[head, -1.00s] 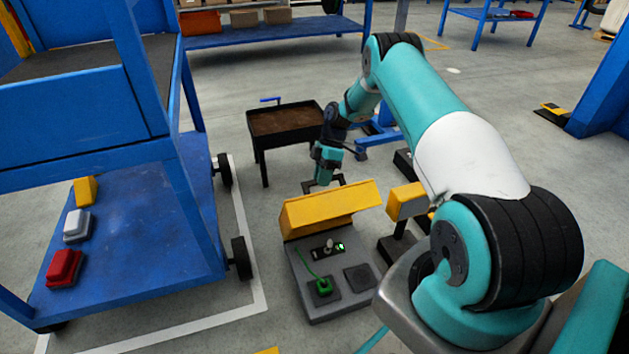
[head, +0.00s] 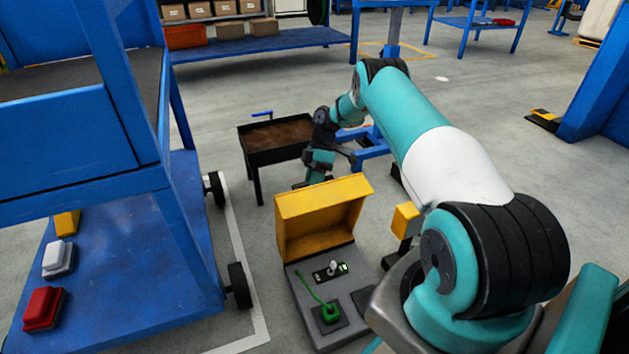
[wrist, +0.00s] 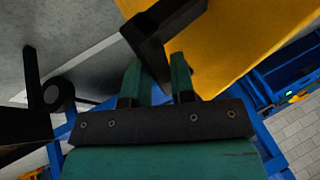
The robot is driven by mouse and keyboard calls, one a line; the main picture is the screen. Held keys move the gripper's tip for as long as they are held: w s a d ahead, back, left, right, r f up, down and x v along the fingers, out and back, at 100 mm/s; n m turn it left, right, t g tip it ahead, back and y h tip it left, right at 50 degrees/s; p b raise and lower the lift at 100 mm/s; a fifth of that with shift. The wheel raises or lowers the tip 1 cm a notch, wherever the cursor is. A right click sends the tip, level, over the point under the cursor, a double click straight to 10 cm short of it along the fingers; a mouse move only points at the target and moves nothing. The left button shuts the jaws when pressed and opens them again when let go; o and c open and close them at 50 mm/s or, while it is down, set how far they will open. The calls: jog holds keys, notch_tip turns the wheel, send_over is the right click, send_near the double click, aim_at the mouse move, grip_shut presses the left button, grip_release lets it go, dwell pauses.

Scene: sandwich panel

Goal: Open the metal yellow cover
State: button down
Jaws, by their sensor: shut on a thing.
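The metal yellow cover (head: 320,197) stands raised at the back edge of a grey panel box (head: 335,262), its hollow inner side facing the head camera. In the wrist view the cover's flat yellow face (wrist: 235,45) fills the upper right. My gripper (head: 317,178) is behind the cover's top edge, and its fingertips are partly hidden there. In the wrist view my gripper (wrist: 157,75) has its teal fingers on either side of the cover's black handle (wrist: 163,30), shut on it.
On the uncovered panel are a small switch (head: 333,267) and a green plug with a cable (head: 330,312). A dark bin on legs (head: 275,140) stands close behind my gripper. A blue cart (head: 130,250) is at the left. A yellow box on a stand (head: 406,220) is at the right.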

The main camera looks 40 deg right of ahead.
jog(key=shift+s+f, duration=0.1)
jog(key=shift+f, duration=0.05)
jog(key=c, duration=1.1)
grip_release()
jog(key=shift+a, duration=0.1)
notch_tip(320, 180, up, 20)
jog(key=p, duration=0.9)
